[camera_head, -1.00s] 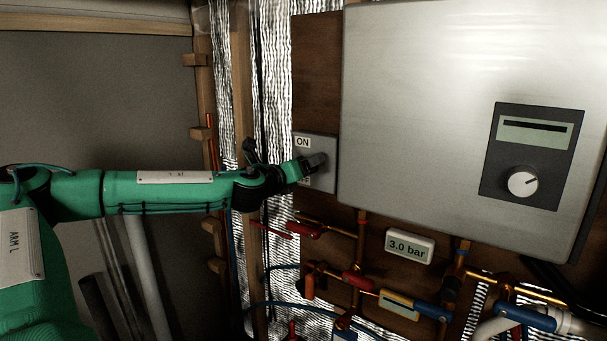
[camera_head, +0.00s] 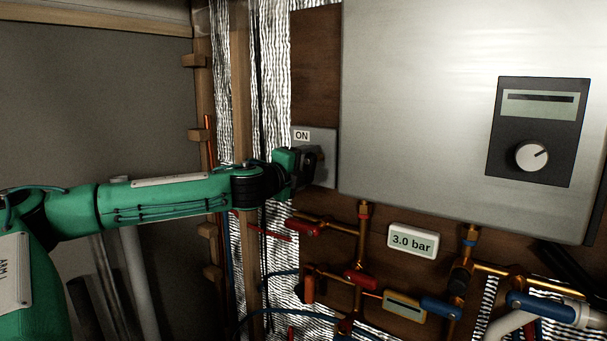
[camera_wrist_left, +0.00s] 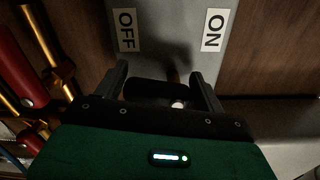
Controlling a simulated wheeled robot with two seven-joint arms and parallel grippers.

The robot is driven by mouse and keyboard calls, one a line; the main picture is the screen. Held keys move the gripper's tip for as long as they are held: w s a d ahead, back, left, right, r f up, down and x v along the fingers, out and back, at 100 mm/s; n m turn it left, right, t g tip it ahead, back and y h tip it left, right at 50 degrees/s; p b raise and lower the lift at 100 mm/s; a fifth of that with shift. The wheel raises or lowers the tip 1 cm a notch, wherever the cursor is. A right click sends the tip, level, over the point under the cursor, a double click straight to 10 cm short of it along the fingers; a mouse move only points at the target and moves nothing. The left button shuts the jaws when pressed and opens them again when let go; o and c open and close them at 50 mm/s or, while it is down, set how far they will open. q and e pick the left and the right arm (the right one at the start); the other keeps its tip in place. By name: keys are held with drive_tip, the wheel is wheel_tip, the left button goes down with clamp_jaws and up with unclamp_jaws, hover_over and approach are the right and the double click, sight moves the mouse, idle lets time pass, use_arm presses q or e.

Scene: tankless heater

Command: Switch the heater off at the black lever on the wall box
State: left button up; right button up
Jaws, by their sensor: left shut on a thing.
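The grey wall box (camera_head: 325,143) is mounted on the wooden board left of the heater (camera_head: 420,100). Its ON label (camera_head: 301,135) shows above my left gripper (camera_head: 310,165), which hides the OFF label in the head view. In the left wrist view, the OFF label (camera_wrist_left: 125,30) is at left and the ON label (camera_wrist_left: 214,30) at right. The black lever (camera_wrist_left: 150,91) lies between the fingers of my left gripper (camera_wrist_left: 160,82), which is shut on it. The lever's exact angle is hard to tell in the dark. My right gripper is not in view.
The heater's edge is close to the right of the wall box. Below are copper pipes, a red valve handle (camera_head: 303,228) and a 3.0 bar gauge (camera_head: 413,242). A wooden stud (camera_head: 240,100) and a dark cable (camera_head: 262,80) stand to the left.

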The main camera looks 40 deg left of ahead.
use_arm(q)
drive_tip(key=shift+f+n, duration=0.25)
drive_tip(key=shift+n, duration=0.05)
drive_tip(key=shift+d+n+b, duration=0.15)
drive_tip(key=shift+n+b, duration=0.5)
drive_tip(key=shift+n, duration=0.15)
drive_tip(key=o, duration=1)
drive_tip(key=shift+s+r, duration=0.1)
drive_tip(key=shift+s, duration=0.2)
drive_tip(key=shift+s+d, duration=0.1)
drive_tip(key=shift+s, duration=0.85)
drive_tip(key=shift+s+d, duration=0.1)
drive_tip(key=shift+s, duration=0.1)
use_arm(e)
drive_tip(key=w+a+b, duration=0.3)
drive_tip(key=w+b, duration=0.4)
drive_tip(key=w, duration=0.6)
use_arm(q)
drive_tip(key=s, duration=0.3)
drive_tip(key=s+b, duration=0.1)
drive_tip(key=s, duration=0.3)
drive_tip(key=s+d+b, duration=0.1)
drive_tip(key=s, duration=0.2)
drive_tip(key=shift+s, duration=0.4)
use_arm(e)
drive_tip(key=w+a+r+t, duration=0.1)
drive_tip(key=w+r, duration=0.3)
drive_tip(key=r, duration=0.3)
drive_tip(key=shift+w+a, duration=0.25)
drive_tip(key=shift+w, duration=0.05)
